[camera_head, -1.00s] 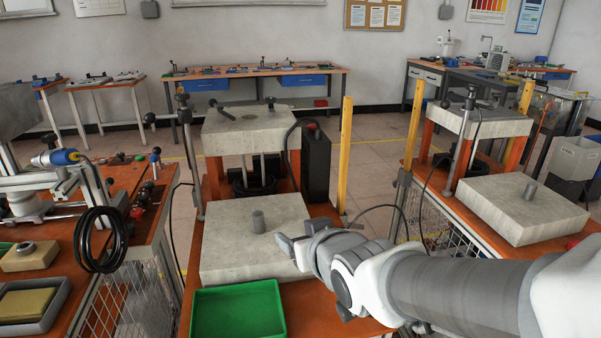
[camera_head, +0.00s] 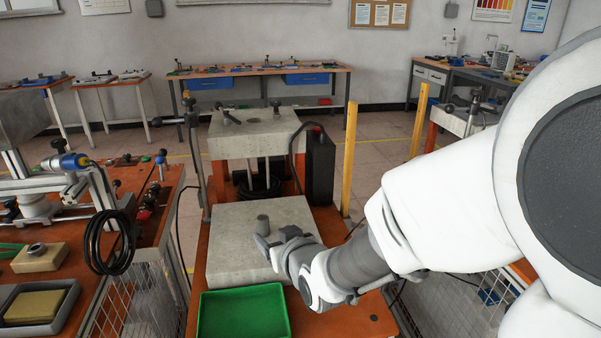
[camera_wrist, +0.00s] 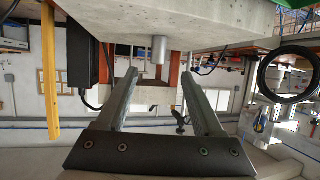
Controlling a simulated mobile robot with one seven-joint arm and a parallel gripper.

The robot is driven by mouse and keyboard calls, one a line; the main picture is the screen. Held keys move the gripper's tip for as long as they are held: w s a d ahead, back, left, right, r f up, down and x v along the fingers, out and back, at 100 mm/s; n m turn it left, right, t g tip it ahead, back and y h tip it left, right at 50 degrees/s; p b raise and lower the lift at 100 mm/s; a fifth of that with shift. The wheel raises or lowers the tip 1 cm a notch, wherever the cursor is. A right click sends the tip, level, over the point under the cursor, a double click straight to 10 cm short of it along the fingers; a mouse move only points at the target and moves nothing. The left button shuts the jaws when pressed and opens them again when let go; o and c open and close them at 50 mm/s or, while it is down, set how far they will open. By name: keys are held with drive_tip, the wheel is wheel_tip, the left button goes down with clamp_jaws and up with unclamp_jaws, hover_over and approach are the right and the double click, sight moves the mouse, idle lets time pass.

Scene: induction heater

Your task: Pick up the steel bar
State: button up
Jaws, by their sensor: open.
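The steel bar is a short grey cylinder (camera_head: 263,225) standing upright on the pale front block (camera_head: 235,262). In the wrist view, which is upside down, the bar (camera_wrist: 159,50) hangs from the block's surface (camera_wrist: 215,22) near the middle. My gripper (camera_head: 274,239) is just right of the bar in the head view, low over the block. In the wrist view my gripper (camera_wrist: 159,75) is open and empty, with the bar in line with the gap, ahead of the fingertips. The exact gap between fingertips and bar cannot be told.
A green tray (camera_head: 243,313) lies in front of the block. Behind stand a raised pale slab (camera_head: 255,135), a black box (camera_head: 320,168) and a yellow post (camera_head: 349,160). A black cable coil (camera_head: 106,242) hangs at the left bench. The block's top around the bar is clear.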

sight(265, 225)
drive_tip(key=x, duration=0.6)
drive_tip(key=shift+b+x, duration=0.55)
drive_tip(key=shift+x, duration=2.05)
drive_tip(key=shift+d, duration=0.1)
clamp_jaws()
